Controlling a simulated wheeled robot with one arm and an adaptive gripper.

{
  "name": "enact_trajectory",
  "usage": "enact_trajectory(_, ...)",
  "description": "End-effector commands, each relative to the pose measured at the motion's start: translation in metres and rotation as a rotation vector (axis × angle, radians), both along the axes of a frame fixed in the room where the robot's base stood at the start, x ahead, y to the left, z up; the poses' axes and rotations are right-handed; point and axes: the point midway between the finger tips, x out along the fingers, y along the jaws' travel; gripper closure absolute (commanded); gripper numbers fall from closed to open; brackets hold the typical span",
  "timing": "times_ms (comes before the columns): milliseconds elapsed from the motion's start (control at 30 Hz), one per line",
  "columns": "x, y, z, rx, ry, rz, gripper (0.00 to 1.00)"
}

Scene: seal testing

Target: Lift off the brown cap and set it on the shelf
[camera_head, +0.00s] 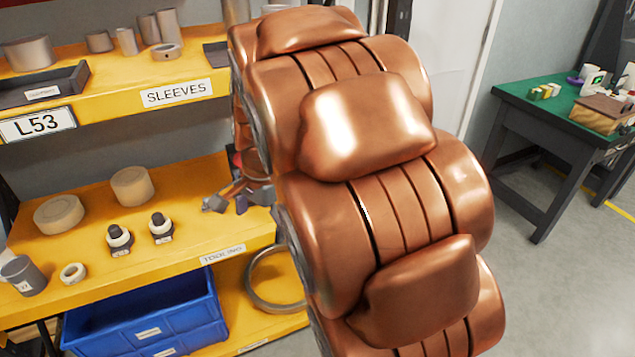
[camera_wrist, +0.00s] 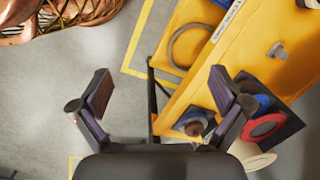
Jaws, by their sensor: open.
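A small brown cap (camera_wrist: 195,127) shows in the wrist view, on a blue round part at the near edge of the yellow shelf. My gripper (camera_wrist: 160,88) is open and empty, with its fingers spread wide. The cap lies nearer the right finger, which partly covers the area around it. I cannot tell the height between gripper and cap. In the head view my gripper (camera_head: 226,198) shows only in part beside the shelf, behind my copper arm. The cap cannot be made out there. The yellow shelf (camera_head: 205,243) marked TOOLING is in view.
On the shelf stand beige cylinders (camera_head: 133,186), two black-and-white fittings (camera_head: 161,228) and a grey cup (camera_head: 23,276). Blue bins (camera_head: 148,320) and a large ring (camera_head: 262,285) are below. A red ring (camera_wrist: 264,128) lies right of the cap. A green-topped table (camera_head: 550,105) stands right.

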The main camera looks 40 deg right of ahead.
Motion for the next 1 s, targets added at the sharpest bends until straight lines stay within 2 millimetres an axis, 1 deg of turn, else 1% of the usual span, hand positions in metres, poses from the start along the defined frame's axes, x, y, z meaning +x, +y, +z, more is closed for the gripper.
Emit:
enact_trajectory(33, 0.016, -0.019, -0.007, 0.009, -0.008, -0.119, 0.00)
enact_trajectory(100, 0.037, -0.043, -0.011, 0.022, -0.029, -0.284, 0.00)
enact_trajectory(167, 0.054, -0.065, -0.016, 0.036, -0.043, -0.425, 0.00)
enact_trajectory(200, 0.064, -0.081, -0.018, 0.044, -0.058, -0.517, 0.00)
enact_trajectory(267, 0.078, -0.104, -0.026, 0.063, -0.070, -0.657, 0.00)
enact_trajectory(300, 0.087, -0.120, -0.029, 0.075, -0.082, -0.747, 0.00)
enact_trajectory(467, 0.116, -0.187, -0.047, 0.142, -0.125, -1.105, 0.00)
enact_trajectory(500, 0.122, -0.204, -0.053, 0.162, -0.136, -1.192, 0.00)
enact_trajectory(567, 0.129, -0.229, -0.060, 0.193, -0.153, -1.318, 0.00)
enact_trajectory(600, 0.134, -0.245, -0.065, 0.213, -0.164, -1.394, 0.00)
enact_trajectory(700, 0.140, -0.279, -0.076, 0.264, -0.185, -1.564, 0.00)
enact_trajectory(833, 0.145, -0.310, -0.085, 0.319, -0.205, -1.715, 0.00)
enact_trajectory(900, 0.146, -0.320, -0.087, 0.340, -0.210, -1.765, 0.00)
enact_trajectory(1000, 0.147, -0.328, -0.092, 0.356, -0.212, -1.808, 0.00)
